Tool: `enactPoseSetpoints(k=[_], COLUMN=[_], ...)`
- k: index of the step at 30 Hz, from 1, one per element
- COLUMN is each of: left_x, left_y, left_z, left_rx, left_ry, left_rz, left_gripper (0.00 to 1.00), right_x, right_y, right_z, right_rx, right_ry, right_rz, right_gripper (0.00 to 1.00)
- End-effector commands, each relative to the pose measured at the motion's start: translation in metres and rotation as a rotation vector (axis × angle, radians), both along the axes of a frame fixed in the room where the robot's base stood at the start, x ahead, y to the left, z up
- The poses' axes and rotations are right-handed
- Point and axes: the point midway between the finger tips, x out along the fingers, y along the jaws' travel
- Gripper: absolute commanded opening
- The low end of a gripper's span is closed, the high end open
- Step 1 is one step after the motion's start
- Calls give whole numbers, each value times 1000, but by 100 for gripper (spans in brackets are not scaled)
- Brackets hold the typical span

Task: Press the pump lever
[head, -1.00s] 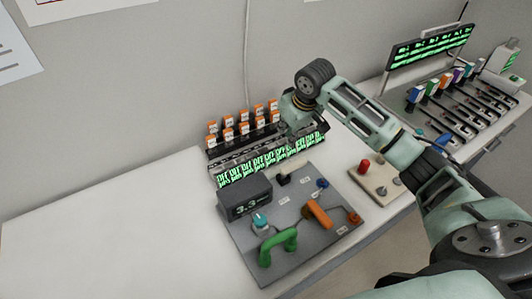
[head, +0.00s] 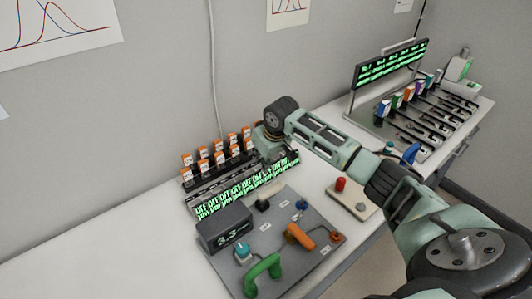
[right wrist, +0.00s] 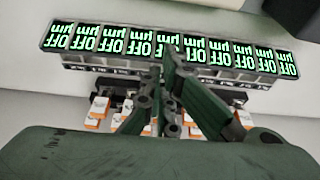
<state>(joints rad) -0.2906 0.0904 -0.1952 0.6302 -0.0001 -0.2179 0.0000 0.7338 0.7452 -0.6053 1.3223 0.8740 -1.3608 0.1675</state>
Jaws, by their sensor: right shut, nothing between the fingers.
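A grey control board (head: 290,262) lies on the table with a green arched handle (head: 263,270), an orange lever-like handle (head: 299,236), a teal knob (head: 242,250), a black switch (head: 263,203) and a blue knob (head: 302,205). Its labels are too small to read, so I cannot tell which part is the pump lever. My left gripper is out of view.
A display box (head: 224,229) reading about 3.3 stands at the board's left corner. A small plate with a red button (head: 341,184) is to the right. A rack with coloured blocks (head: 430,110) stands farther right. The table's left side (head: 100,250) is clear.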

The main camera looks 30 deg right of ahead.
Motion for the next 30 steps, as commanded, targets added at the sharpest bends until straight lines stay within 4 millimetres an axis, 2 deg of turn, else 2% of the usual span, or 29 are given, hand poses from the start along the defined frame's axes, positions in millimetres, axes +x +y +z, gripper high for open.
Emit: enactPoseSetpoints(k=[5, 9, 15, 30], left_x=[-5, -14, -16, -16], left_y=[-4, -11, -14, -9], left_z=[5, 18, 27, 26], left_rx=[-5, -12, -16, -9], left_ry=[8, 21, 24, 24], left_rz=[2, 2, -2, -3], left_gripper=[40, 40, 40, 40], right_x=[10, -9, -27, -29], right_y=[2, -2, -2, -2], right_z=[-29, -26, -28, -29], right_rx=[1, -3, -3, -1], right_ry=[3, 2, 1, 0], right_rz=[-1, 2, 1, -1], right_gripper=[0, 0, 0, 0])
